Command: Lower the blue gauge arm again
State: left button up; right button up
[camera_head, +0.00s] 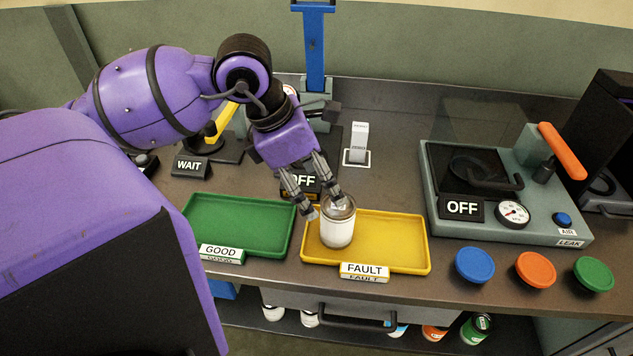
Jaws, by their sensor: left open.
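The blue gauge arm (315,45) stands upright at the back of the counter, top centre, with its upper end at the picture's edge. Its lower part is partly hidden behind my left arm. My left gripper (325,203) is open and points down over the yellow tray, in front of the gauge arm and apart from it. Its fingertips are at the top of a white can (338,232) that stands in the tray; I cannot tell whether they touch it. My right gripper is not in view.
The yellow FAULT tray (405,262) and the green GOOD tray (235,215) lie side by side. A grey leak tester (515,232) with an orange lever (562,150) stands right. Blue (474,265), orange (535,268) and green (593,273) buttons line the front edge.

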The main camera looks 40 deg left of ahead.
aim_at(314, 13)
jog(key=u, duration=1.25)
